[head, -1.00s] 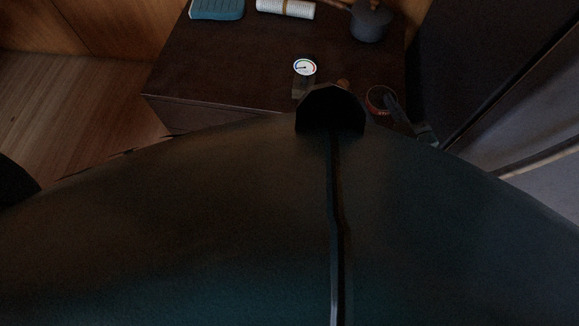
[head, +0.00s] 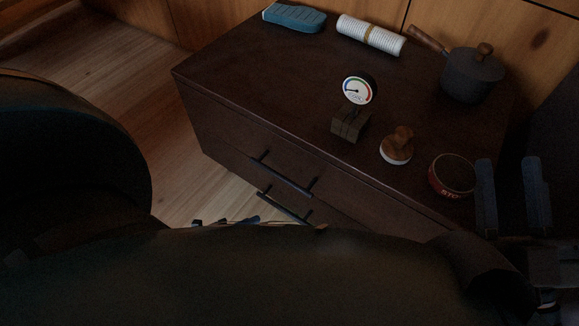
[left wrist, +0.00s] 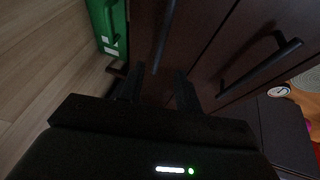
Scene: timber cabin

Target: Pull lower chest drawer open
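The dark brown chest (head: 255,75) stands in the middle of the head view, with its drawer front facing down-left. The upper drawer's handle (head: 285,177) and the lower drawer's handle (head: 284,208) are black bars. In the left wrist view, the lower handle (left wrist: 163,38) lies just beyond the fingertips of my left gripper (left wrist: 158,78), in line with the gap between them. That gripper is open, and its fingers look clear of the bar. The upper handle (left wrist: 260,66) is to its right. My right gripper (head: 512,180) is open and empty by the chest's right end.
On the chest top are a gauge (head: 358,91), a wooden-knobbed object (head: 397,147), a red tin (head: 452,176), a pot (head: 472,75), a white roll (head: 371,36) and a blue case (head: 295,17). A green box (left wrist: 108,28) stands on the floor beside the chest.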

